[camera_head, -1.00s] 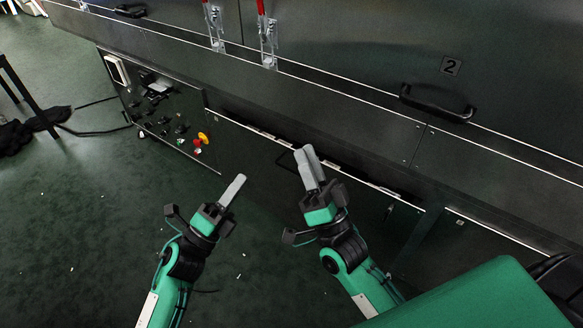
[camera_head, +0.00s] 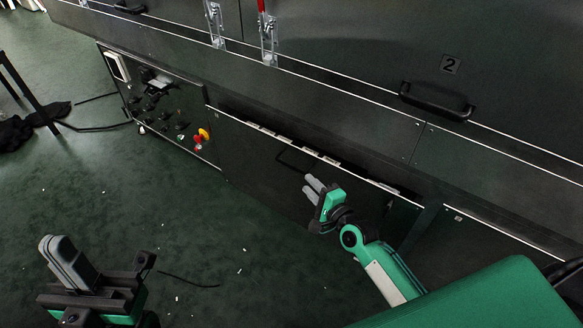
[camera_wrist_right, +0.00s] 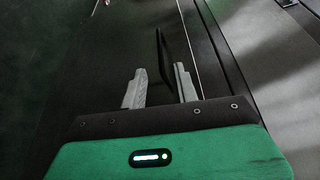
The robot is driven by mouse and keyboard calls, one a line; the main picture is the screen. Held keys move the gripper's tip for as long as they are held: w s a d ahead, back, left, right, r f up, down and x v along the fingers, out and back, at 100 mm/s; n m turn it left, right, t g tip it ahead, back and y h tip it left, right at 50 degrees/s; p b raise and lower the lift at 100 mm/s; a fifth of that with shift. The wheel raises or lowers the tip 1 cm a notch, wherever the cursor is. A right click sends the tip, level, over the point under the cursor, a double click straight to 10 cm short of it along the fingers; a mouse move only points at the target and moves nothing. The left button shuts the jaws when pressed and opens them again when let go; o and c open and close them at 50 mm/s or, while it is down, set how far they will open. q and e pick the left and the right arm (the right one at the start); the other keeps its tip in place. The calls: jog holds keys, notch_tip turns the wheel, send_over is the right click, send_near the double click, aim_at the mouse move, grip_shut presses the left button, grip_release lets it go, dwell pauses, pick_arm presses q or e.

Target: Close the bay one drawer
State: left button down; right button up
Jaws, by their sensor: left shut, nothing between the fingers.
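The bay one drawer (camera_head: 255,150) is a dark panel low on the machine, with a pale top edge. Pale items (camera_head: 283,138) show in a narrow gap behind that edge, so it stands a little open. Its thin black handle (camera_head: 281,157) is on the front. My right gripper (camera_head: 309,186) is open, with its fingertips close to the handle's right end. In the right wrist view its fingers (camera_wrist_right: 160,84) are apart, with a dark bar, apparently the handle, ahead between them; contact cannot be told. My left gripper (camera_head: 54,245) is shut and empty, low at the left, far from the drawer.
A control panel (camera_head: 160,110) with red and yellow knobs is left of the drawer. A black door handle (camera_head: 437,102) sits above, by the "2" label. Another panel (camera_head: 490,245) lies to the right. Green floor (camera_head: 120,220) is open at the left. A cable lies on it.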

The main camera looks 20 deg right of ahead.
aim_at(291, 167)
jog(key=b+x, duration=0.2)
jog(key=x, duration=0.8)
jog(key=shift+w, duration=0.1)
grip_shut()
